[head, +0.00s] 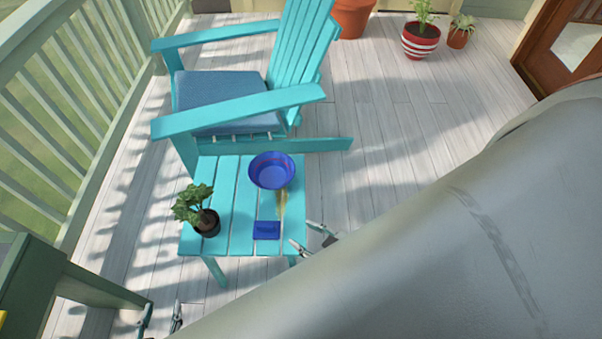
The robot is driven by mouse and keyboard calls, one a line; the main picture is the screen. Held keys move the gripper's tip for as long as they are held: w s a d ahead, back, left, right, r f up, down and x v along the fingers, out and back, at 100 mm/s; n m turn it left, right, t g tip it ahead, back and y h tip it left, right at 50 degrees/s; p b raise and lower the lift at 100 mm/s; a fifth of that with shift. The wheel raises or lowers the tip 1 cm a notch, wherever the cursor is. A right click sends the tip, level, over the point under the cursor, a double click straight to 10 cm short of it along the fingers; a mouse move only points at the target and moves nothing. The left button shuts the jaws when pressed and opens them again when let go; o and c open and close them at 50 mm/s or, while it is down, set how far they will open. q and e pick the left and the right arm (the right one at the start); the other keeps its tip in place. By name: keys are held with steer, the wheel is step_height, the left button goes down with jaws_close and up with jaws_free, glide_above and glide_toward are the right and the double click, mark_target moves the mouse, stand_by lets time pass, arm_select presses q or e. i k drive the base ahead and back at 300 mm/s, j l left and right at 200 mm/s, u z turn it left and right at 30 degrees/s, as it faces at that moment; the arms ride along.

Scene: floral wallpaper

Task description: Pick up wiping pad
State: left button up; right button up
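The wiping pad (266,230) looks like a small dark blue block. It lies near the front edge of the turquoise slatted table (240,215). My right gripper (308,238) is just right of the pad, by the table's front right corner. Its fingers are apart with nothing seen between them, and it does not touch the pad. My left gripper (161,319) is at the bottom edge, left of and below the table. Its fingers are apart and it looks empty. A large grey arm link of mine hides the lower right.
A blue bowl (272,170) stands behind the pad, with a brownish smear (281,204) between them. A potted plant (203,212) stands at the table's left. A turquoise chair (240,95) is behind the table. A green railing (75,80) runs along the left. Floor (390,130) to the right is clear.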

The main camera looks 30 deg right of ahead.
mark_target(262, 230)
steer(key=z, duration=0.5)
steer(key=u, duration=1.75)
steer(key=z, duration=1.75)
steer(key=l+u, duration=0.6)
steer(key=u, duration=0.2)
steer(key=k+l+u, duration=0.1)
steer(key=l+u, duration=0.3)
steer(key=j, duration=0.1)
